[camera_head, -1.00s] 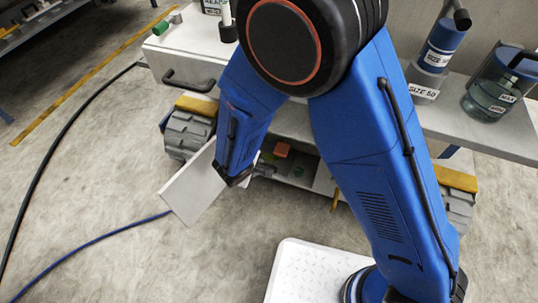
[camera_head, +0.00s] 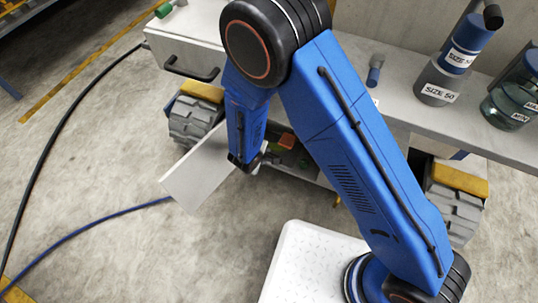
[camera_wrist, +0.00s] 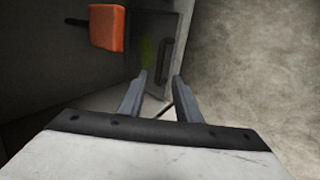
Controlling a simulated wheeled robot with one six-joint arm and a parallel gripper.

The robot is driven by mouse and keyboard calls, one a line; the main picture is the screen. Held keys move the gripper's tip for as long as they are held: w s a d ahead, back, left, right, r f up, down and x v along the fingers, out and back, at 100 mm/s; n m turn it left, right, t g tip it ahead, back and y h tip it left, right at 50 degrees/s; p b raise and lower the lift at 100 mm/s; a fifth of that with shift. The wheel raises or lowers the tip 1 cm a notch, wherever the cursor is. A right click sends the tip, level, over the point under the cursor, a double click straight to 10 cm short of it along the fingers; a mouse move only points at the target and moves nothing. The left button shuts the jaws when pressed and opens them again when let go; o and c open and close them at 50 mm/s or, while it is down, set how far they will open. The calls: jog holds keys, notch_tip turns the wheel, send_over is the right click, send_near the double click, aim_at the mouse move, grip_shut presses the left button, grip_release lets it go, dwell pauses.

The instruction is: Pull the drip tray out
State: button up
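I cannot pick out the drip tray for sure in either view. In the head view a white flat panel (camera_head: 200,170) stands out at an angle from the low front of the bench, beside an opening partly hidden by my arm. My gripper (camera_wrist: 160,75) shows in the wrist view with its two grey fingers apart and nothing between them. Beyond the fingertips are a pale panel and a dark handle-like bar (camera_wrist: 165,60); contact cannot be told. In the head view my wrist (camera_head: 246,160) hangs by the opening, and the fingers are mostly hidden.
An orange block (camera_wrist: 108,27) is left of my fingers; it also shows in the opening (camera_head: 287,140). A drawer with a black handle (camera_head: 190,68) is above left.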

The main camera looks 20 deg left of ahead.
aim_at(270, 155)
jog(key=x, duration=0.8)
jog(key=shift+w+f, duration=0.1)
jog(key=shift+f, duration=0.15)
grip_shut()
